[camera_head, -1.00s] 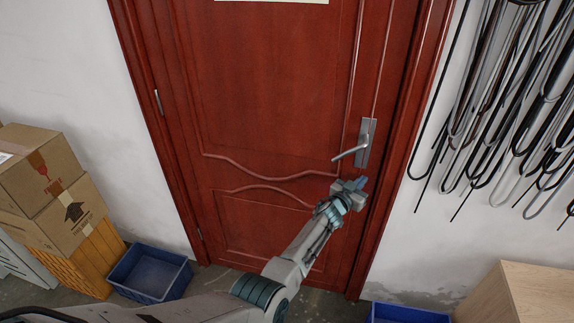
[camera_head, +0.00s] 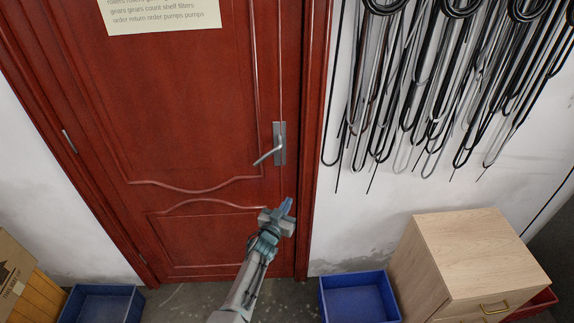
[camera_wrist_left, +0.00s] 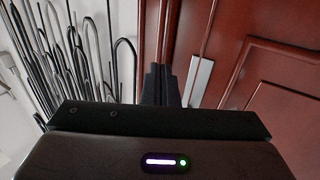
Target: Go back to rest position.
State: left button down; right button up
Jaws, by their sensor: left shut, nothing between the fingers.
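My left gripper (camera_head: 287,207) is shut and empty in the head view. It stands in front of the red door (camera_head: 190,110), below the metal door handle (camera_head: 278,145) and apart from it. In the left wrist view, the dark fingers (camera_wrist_left: 161,80) are together, with the handle plate (camera_wrist_left: 202,80) just to their right and the red door behind. My right gripper is in neither view.
Black and grey cables (camera_head: 430,80) hang on the white wall right of the door. A wooden cabinet (camera_head: 470,250) and a blue bin (camera_head: 358,296) stand at lower right. Another blue bin (camera_head: 100,304) and a cardboard box (camera_head: 14,275) are at lower left.

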pick_arm(q)
jog(key=s+a+f+n+g+y+b, duration=0.15)
jog(key=s+a+f, duration=0.35)
jog(key=s+f, duration=0.5)
jog(key=s+a+f+n+g+y+b, duration=0.1)
jog(key=s+a+f+g+y, duration=0.15)
jog(key=s+a+f, duration=0.65)
jog(key=s+a+f+n+g+y+b, duration=0.1)
jog(key=s+a+f+g+y, duration=0.15)
jog(key=s+f, duration=0.85)
jog(key=s+a+f+g+b, duration=0.1)
jog(key=s+a+f+g, duration=0.2)
jog(key=s, duration=0.9)
jog(key=s+a+f+g+b, duration=0.1)
jog(key=s+a+f+g, duration=0.2)
jog(key=s+a+f, duration=0.3)
jog(key=s+a+f+g+y+b, duration=0.1)
jog(key=s+a+f+g, duration=0.2)
jog(key=s+f, duration=0.7)
jog(key=s+a, duration=0.1)
jog(key=s, duration=0.7)
jog(key=shift+s+a+f, duration=0.15)
jog(key=shift+s+f, duration=0.1)
jog(key=shift+s, duration=0.05)
jog(key=shift+w+n, duration=0.1)
jog(key=shift+n, duration=0.15)
